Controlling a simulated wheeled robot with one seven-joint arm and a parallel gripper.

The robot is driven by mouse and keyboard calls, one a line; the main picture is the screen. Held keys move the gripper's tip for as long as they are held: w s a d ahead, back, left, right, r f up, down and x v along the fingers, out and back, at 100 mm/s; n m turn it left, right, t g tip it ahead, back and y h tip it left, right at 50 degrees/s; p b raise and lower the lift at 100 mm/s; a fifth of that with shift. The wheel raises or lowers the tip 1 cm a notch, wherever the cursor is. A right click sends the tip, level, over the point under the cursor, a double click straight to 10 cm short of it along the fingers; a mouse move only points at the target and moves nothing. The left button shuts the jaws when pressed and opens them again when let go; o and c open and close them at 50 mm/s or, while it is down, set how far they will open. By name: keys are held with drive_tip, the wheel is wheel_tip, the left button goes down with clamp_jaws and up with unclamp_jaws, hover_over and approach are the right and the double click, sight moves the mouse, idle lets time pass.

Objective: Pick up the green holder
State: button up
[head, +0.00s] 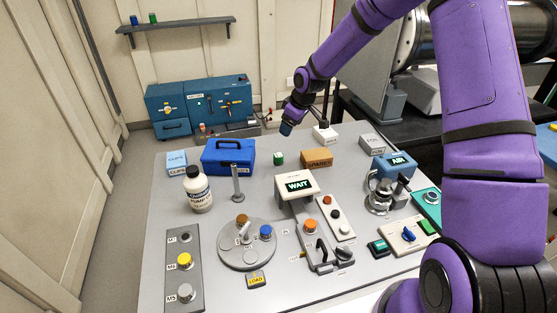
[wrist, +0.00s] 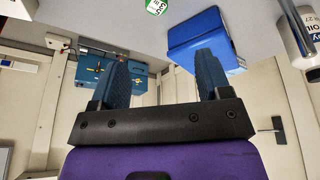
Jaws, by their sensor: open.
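A small green block (head: 279,158), which looks like the green holder, sits on the grey table between the blue toolbox and the cardboard SPARES box. In the wrist view a green piece with a white label (wrist: 156,6) shows at the top edge, partly cut off; it appears to be the same block. My gripper (head: 286,129) hangs above and behind it, apart from it. In the wrist view its two blue fingers (wrist: 162,57) are spread with nothing between them. Another small green object (head: 153,18) stands on the wall shelf; its exact shape is too small to tell.
The blue toolbox (head: 228,157) stands left of the block, and the SPARES box (head: 317,158) right of it. The white bottle (head: 199,190), thin post (head: 237,184) and WAIT display (head: 297,185) stand nearer the front. A blue cabinet (head: 200,106) is behind the table.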

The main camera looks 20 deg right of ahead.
drive_tip(key=y, duration=0.1)
approach(279, 155)
drive_tip(key=x, duration=0.4)
drive_tip(key=shift+w+a, duration=0.1)
drive_tip(key=shift+a, duration=0.35)
drive_tip(key=shift+d+x, duration=0.15)
drive_tip(key=shift+x, duration=1.35)
drive_tip(key=shift+d+x, duration=0.2)
drive_tip(key=shift+x, duration=1.3)
drive_tip(key=c, duration=1)
